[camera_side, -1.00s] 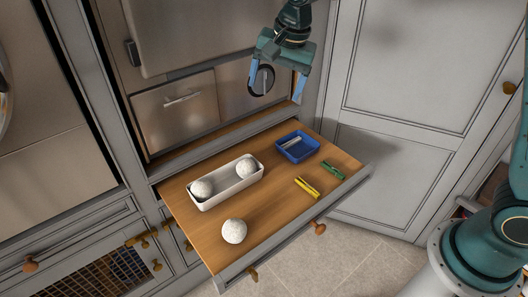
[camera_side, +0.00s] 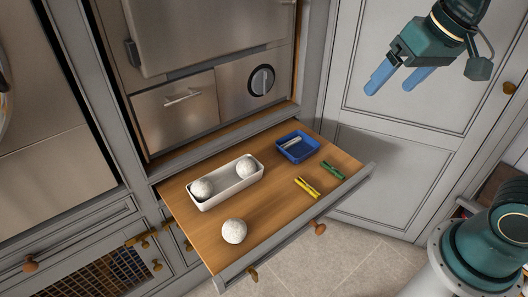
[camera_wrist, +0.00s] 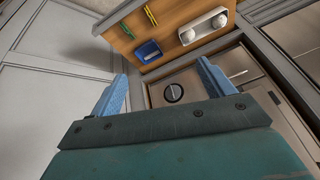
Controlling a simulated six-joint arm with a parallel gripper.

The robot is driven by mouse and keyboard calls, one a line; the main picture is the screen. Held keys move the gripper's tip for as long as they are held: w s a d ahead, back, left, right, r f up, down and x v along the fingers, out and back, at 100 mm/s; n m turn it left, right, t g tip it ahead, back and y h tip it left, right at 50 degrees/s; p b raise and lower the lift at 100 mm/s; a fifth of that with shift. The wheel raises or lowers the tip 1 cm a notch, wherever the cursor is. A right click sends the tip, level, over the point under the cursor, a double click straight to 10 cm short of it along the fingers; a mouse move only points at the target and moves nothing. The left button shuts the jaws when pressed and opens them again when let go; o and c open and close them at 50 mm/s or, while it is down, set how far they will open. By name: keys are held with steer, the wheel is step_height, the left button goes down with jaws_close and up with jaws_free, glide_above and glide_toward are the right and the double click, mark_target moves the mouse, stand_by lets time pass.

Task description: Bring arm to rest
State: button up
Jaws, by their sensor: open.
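My gripper (camera_side: 399,80) is at the upper right of the side view, raised well above the drawer and to its right. Its two blue fingers are apart with nothing between them. In the wrist view the gripper (camera_wrist: 160,85) is also open and empty. The open wooden drawer (camera_side: 205,233) lies below and to the left, touching nothing of mine. In the wrist view the drawer (camera_wrist: 165,20) shows at the top, beyond the fingers.
In the drawer are a white tray (camera_side: 228,194) holding two white balls, a loose white ball (camera_side: 234,231), a blue tray (camera_side: 297,147) with a pale stick, a yellow clip (camera_side: 306,187) and a green clip (camera_side: 332,170). A cabinet door (camera_side: 420,90) stands behind my gripper.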

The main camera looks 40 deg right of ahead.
steer(key=s+d+f+n, duration=0.1)
steer(key=s+f+n, duration=0.1)
steer(key=s, duration=0.6)
steer(key=shift+s+d+f+n+t, duration=0.25)
steer(key=shift+f+n+t, duration=0.15)
steer(key=shift+n, duration=0.1)
steer(key=o, duration=0.4)
steer(key=shift+w, duration=0.1)
steer(key=w+d+f+g, duration=0.1)
steer(key=w+d+g, duration=0.1)
steer(key=w, duration=0.5)
steer(key=w+d+f+g, duration=0.1)
steer(key=w+d+f, duration=0.15)
steer(key=w, duration=0.45)
steer(key=w+d+f+g, duration=0.1)
steer(key=w+d+f, duration=0.1)
steer(key=w+f, duration=0.1)
steer(key=w+d+f, duration=0.3)
steer(key=w+f, duration=0.1)
steer(key=w+d+f+g, duration=0.1)
steer(key=w+d+f, duration=0.1)
steer(key=w+f, duration=0.1)
steer(key=shift+w+d+f+g, duration=0.1)
steer(key=shift+d+f+g, duration=0.05)
steer(key=shift+f, duration=0.3)
steer(key=shift+w+d+f+g, duration=0.1)
steer(key=shift+f+g, duration=0.05)
steer(key=shift+f, duration=0.25)
